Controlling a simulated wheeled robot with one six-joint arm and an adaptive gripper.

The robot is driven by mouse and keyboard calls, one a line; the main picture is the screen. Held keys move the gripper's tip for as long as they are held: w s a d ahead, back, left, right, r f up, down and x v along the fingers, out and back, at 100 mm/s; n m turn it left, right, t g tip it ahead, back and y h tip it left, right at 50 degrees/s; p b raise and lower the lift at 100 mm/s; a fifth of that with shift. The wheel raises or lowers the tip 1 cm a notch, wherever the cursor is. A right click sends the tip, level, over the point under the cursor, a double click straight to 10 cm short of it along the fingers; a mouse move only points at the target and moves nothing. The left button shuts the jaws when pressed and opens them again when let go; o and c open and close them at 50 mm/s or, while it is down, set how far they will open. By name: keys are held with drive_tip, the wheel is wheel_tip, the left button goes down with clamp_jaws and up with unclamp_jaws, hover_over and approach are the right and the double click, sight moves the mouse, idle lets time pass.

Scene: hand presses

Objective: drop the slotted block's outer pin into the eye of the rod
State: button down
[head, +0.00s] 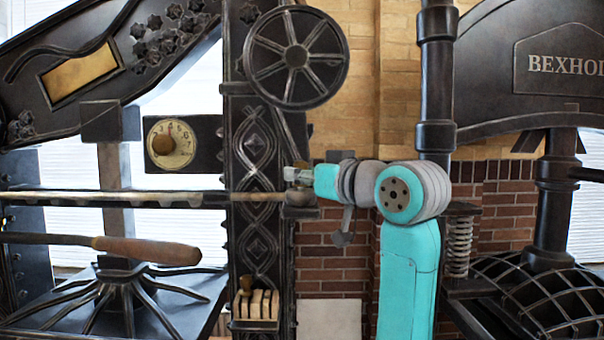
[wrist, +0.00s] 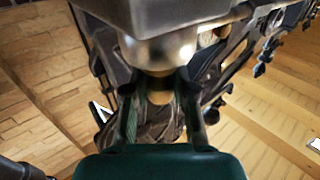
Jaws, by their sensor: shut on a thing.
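My gripper (head: 303,178) is at the dark upright column of the left press, at the right end of the long rod (head: 150,198). In the wrist view my gripper (wrist: 158,88) has its fingers closed around a small brass-coloured part under a large grey metal body. This appears to be the slotted block (wrist: 160,25), but its slot does not show clearly. In the head view a dark rounded piece sits just below my fingertips at the rod's end. The outer pin and the rod's eye cannot be made out, so I cannot tell whether they touch.
A spoked wheel (head: 296,58) is above my gripper, and a dial (head: 171,143) is to its left. A wooden-handled lever (head: 150,249) lies below the rod. A second press (head: 540,60) with a coil spring (head: 459,246) stands at right. Brick wall is behind.

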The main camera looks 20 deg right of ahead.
drive_tip(key=shift+c, duration=1.3)
unclamp_jaws()
drive_tip(key=shift+r, duration=2.5)
drive_tip(key=shift+s, duration=0.1)
